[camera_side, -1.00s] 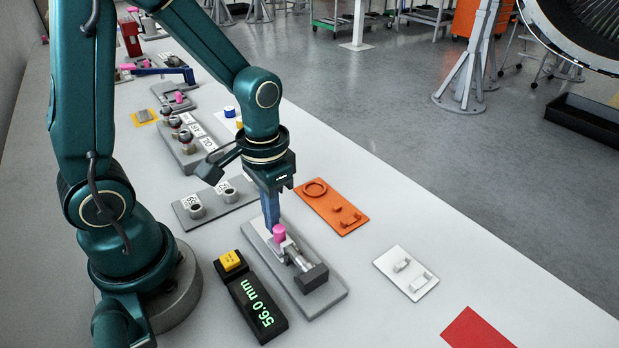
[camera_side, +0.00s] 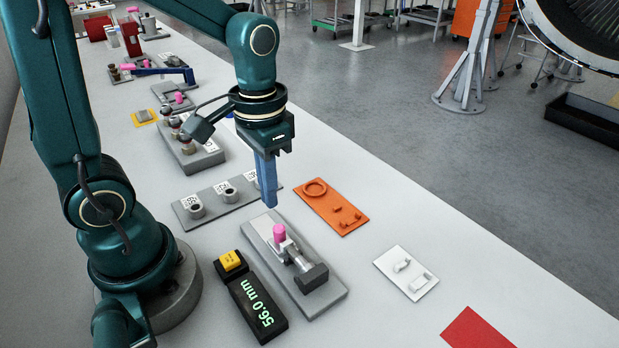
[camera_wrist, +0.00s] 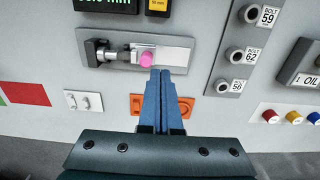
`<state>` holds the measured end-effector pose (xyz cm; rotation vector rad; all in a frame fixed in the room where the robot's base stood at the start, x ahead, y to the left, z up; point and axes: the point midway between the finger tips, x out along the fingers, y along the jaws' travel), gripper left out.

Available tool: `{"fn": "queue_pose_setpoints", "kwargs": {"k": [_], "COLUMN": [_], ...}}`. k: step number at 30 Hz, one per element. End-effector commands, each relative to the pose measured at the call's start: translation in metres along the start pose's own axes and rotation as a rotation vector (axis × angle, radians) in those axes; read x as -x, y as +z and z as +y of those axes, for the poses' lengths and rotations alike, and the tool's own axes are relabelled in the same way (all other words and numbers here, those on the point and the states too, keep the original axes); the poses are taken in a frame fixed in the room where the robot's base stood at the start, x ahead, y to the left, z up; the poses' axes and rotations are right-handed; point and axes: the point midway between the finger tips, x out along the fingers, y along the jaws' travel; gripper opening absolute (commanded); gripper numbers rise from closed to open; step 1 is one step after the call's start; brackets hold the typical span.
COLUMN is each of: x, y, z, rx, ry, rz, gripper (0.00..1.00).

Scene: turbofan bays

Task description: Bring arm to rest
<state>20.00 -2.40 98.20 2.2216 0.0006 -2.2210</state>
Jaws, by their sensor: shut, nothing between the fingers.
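My gripper (camera_side: 268,206) has blue fingers that point down, close together with nothing between them. In the side view it hangs above the grey plate fixture (camera_side: 327,291), near its far end and apart from it. A pink cylinder (camera_side: 279,233) stands on that fixture beside a metal shaft with a dark end block. In the wrist view my fingertips (camera_wrist: 165,72) appear near the pink cylinder (camera_wrist: 146,60). My arm is bent, with the wrist raised over the bench.
An orange tray (camera_side: 345,225), a white plate (camera_side: 417,285) and a red patch (camera_side: 478,329) lie to the right. A grey bolt rack (camera_side: 213,212) stands left. Bare bench surrounds the red patch.

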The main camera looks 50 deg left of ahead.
Motion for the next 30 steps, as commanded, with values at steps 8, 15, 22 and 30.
{"fn": "queue_pose_setpoints", "kwargs": {"k": [8, 15, 22, 30], "x": [0.005, 0.042, 0.066, 0.067], "y": [-0.002, 0.006, 0.027, 0.042], "z": [0.001, 0.008, 0.014, 0.017], "rx": [-0.006, -0.030, -0.031, -0.013], "ry": [-0.002, -0.013, -0.012, -0.002], "rz": [0.029, 0.225, 0.418, 0.500], "gripper": [0.00, 0.00, 0.00, 0.00]}}
